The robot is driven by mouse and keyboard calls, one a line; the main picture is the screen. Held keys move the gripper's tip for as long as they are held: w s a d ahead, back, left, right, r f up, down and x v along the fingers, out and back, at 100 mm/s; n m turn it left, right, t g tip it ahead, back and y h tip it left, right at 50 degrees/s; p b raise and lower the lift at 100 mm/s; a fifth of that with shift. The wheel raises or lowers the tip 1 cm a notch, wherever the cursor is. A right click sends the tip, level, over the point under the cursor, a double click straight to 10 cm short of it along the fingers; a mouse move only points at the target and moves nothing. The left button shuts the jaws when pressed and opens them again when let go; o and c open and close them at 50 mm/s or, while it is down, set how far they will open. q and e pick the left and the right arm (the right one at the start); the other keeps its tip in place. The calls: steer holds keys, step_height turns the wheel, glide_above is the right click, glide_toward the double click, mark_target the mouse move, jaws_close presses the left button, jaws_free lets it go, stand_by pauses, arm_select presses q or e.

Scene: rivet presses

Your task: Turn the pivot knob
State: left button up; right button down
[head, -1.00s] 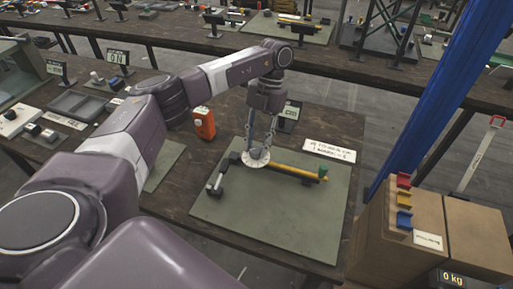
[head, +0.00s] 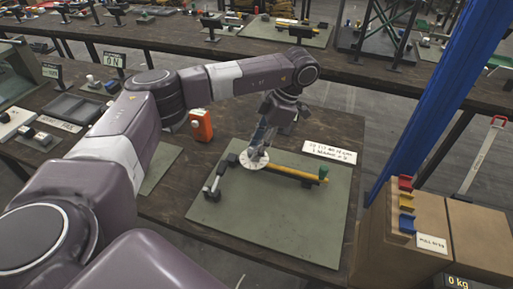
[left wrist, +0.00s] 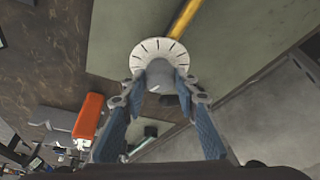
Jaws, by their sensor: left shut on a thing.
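The pivot knob (left wrist: 160,80) is a grey cylinder at the centre of a white round dial (left wrist: 150,51) with black tick marks. In the head view the dial (head: 247,162) lies on a press fixture over a green mat (head: 280,225). My left gripper (left wrist: 161,76) is shut on the knob, one blue-grey finger on each side. In the head view my left gripper (head: 258,151) leans down onto the dial from the upper right and hides most of the knob. My right gripper does not show.
A yellow-ended bar (head: 305,175) runs right from the dial, and a grey lever part (head: 213,182) lies to its left. An orange box (head: 201,125) stands behind the mat. A white label (head: 333,152) lies behind right. Brown boxes (head: 430,220) stand at the right.

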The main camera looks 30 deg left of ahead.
arm_select(q)
steer(key=shift+m+t+b, duration=0.3)
steer(key=shift+m+t, duration=0.2)
steer(key=shift+m, duration=0.7)
steer(key=shift+r+y, duration=0.1)
steer(key=shift+y, duration=0.2)
steer(key=o, duration=1.1)
steer(key=shift+o, duration=0.2)
steer(key=v, duration=1.2)
